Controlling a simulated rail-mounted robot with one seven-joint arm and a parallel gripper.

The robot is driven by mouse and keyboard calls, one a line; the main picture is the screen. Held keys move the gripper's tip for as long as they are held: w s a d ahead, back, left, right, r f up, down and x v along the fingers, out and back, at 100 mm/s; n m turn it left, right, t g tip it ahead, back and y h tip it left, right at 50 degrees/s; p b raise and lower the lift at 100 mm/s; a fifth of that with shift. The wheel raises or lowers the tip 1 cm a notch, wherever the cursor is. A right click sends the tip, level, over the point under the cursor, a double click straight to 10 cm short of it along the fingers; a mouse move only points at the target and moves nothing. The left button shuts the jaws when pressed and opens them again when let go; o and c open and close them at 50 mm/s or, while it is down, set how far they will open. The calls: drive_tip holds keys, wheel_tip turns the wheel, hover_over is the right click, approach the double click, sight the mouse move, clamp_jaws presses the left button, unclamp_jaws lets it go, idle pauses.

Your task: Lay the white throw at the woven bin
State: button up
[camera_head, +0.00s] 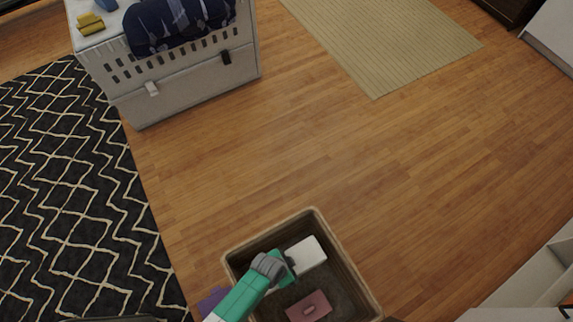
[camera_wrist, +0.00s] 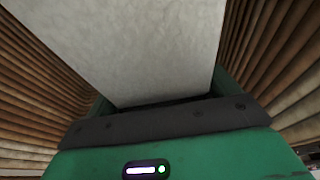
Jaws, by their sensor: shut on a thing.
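The white throw (camera_head: 307,252) shows as a small white block-like bundle inside the woven bin (camera_head: 345,256), near its far side in the head view. My gripper (camera_head: 290,264) reaches into the bin from the lower left and is shut on the throw. In the wrist view the throw (camera_wrist: 130,45) fills the middle in front of my gripper (camera_wrist: 160,100), with the bin's ribbed walls (camera_wrist: 265,50) on both sides. The fingertips are hidden behind the throw. Whether the throw touches the bin's floor cannot be told.
A pink item (camera_head: 309,307) lies on the bin's floor. A purple item (camera_head: 213,300) is outside the bin at its left. A white crate (camera_head: 185,85) with a dark blue cloth (camera_head: 180,25) on top stands at the upper left. The wood floor beyond the bin is clear.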

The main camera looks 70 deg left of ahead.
wheel_tip(320, 180, down, 14)
drive_tip(key=b, duration=1.1)
drive_tip(key=shift+r, duration=0.25)
drive_tip(key=o, duration=0.9)
drive_tip(key=shift+r+p, duration=3.75)
drive_tip(key=shift+r, duration=0.25)
